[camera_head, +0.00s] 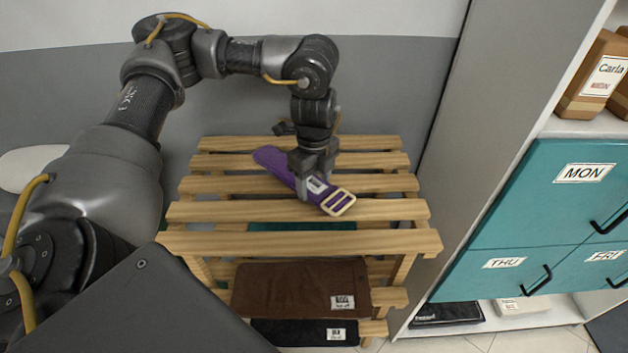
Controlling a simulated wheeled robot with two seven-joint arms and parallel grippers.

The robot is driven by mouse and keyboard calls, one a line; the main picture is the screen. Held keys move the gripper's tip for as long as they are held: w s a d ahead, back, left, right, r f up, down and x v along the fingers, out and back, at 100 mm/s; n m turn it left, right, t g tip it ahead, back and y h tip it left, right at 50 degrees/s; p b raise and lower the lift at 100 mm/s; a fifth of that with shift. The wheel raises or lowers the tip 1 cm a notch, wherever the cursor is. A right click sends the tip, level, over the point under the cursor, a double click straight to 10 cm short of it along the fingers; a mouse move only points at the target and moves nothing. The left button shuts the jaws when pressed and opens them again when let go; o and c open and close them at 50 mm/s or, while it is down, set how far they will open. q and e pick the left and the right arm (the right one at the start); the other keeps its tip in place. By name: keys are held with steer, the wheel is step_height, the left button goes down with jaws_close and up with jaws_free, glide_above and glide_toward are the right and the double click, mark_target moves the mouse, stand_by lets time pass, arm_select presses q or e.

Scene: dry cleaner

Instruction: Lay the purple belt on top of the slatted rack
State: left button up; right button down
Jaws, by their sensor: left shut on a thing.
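The purple belt (276,164) has a pale gold buckle at its near right end and a small white label by the gripper. It lies diagonally over the top slats of the wooden slatted rack (230,243). My left gripper (316,192) points down and is shut on the purple belt near its middle. The belt looks at or just above the slats; I cannot tell if it touches them. The gripper hides part of the belt. My right gripper is not in view.
A folded brown cloth (290,290) and a black one (290,332) lie on lower levels of the rack. A cabinet with teal drawers (540,210) stands to the right, with brown boxes (590,85) on its shelf. Bare slats lie either side of the belt.

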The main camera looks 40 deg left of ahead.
arm_select(q)
steer(key=o, duration=1)
steer(key=shift+f, duration=0.15)
step_height(320, 180, up, 12)
steer(key=shift+r, duration=0.2)
